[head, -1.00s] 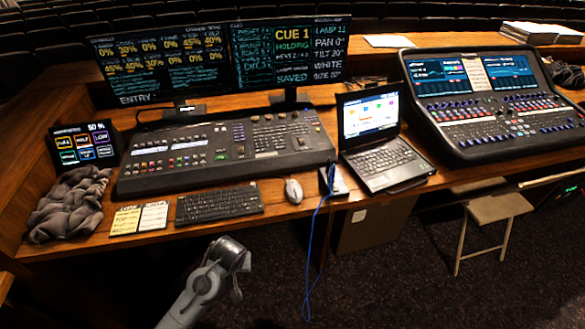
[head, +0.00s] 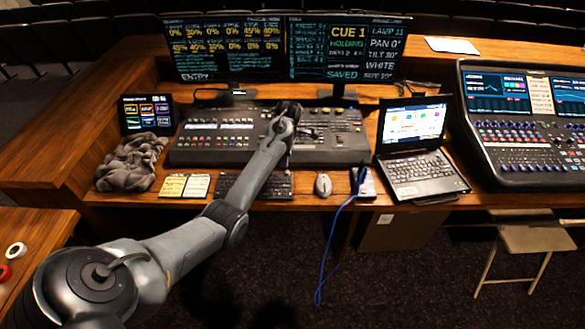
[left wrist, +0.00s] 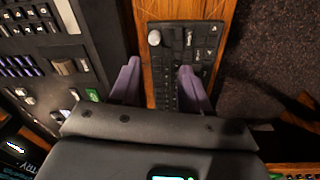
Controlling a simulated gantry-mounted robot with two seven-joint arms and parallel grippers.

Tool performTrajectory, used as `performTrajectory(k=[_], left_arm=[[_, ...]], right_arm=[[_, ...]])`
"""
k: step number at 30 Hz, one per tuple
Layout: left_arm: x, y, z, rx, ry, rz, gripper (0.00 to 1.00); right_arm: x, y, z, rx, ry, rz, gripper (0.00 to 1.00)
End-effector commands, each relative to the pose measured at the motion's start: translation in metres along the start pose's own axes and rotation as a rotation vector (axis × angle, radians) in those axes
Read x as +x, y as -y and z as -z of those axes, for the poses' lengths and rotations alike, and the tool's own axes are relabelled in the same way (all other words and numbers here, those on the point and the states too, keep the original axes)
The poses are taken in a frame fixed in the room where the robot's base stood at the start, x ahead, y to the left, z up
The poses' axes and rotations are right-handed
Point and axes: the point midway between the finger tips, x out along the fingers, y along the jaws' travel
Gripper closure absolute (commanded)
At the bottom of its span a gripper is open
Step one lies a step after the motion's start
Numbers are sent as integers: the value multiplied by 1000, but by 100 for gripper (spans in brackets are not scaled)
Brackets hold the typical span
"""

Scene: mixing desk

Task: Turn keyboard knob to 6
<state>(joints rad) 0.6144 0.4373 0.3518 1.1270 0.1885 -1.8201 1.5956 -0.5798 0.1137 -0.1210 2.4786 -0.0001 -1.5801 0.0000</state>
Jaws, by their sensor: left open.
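The black keyboard (head: 228,187) lies at the front of the wooden desk. My left arm crosses in front of part of it in the head view. In the left wrist view the keyboard (left wrist: 195,45) runs beyond and between my fingers. A small round silver knob (left wrist: 154,38) sits at its corner. My left gripper (head: 286,125) is above the desk near the lighting console and keyboard. In the left wrist view it is open, with two purple-grey fingers (left wrist: 160,66) apart and nothing between the tips. I cannot read any setting on the knob. My right gripper is not in view.
The lighting console (head: 345,140) is close behind the keyboard. A mouse (head: 323,185), a laptop (head: 420,165) and a blue cable (head: 335,235) are to the right. Note cards (head: 184,186) and a grey cloth (head: 132,163) lie to the left. Two monitors (head: 345,50) stand behind.

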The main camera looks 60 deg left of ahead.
Motion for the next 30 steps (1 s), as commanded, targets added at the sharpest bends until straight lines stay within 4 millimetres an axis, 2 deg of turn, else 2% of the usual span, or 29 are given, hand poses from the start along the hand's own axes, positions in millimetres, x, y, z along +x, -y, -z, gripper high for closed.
performTrajectory(k=[3, 9, 14, 24, 30], left_arm=[[-14, -13, 6, -145, 42, 37, 53], [-13, -17, 9, -233, 64, 66, 53], [8, -15, 7, -235, 64, 67, 53], [61, -13, 3, -232, 64, 65, 53], [81, -12, 2, -232, 64, 64, 53]], right_arm=[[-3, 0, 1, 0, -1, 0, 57], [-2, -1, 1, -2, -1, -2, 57], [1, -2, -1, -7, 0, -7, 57], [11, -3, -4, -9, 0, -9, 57], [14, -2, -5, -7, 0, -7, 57]])
